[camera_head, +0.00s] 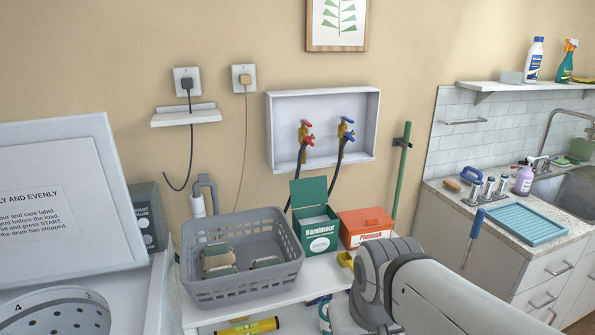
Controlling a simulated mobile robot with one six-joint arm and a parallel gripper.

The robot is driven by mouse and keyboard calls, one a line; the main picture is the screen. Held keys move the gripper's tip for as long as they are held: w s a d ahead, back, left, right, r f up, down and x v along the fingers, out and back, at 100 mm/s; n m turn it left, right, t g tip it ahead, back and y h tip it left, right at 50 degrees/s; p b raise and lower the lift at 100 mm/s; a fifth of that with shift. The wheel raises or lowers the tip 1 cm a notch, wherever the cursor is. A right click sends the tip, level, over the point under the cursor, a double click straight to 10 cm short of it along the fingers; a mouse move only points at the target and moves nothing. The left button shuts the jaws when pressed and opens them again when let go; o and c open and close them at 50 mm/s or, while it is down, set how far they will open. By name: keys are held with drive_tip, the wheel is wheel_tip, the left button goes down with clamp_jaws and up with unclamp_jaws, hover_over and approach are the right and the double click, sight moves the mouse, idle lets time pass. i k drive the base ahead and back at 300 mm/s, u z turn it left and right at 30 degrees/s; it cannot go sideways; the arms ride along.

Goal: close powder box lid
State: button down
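A green powder box (315,236) with a white label stands on the white shelf, between the grey basket and an orange box. Its green lid (309,191) stands open, upright at the back left of the box. White shows inside the open top. My arm's grey end reaches in from the lower right, in front of the orange box and to the right of the green box. The fingers of my gripper are not visible. My arm appears apart from the lid.
A grey basket (203,291) holding a few items stands left of the powder box. The orange box (367,225) is shut, close on its right. A small yellow object (346,260) lies in front. Hoses hang from the wall taps (306,140) behind the boxes. A washing machine lid (60,195) stands at left.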

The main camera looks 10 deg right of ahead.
sight(311, 191)
drive_tip(key=u, duration=0.05)
drive_tip(key=i, duration=0.95)
drive_tip(key=z, duration=0.05)
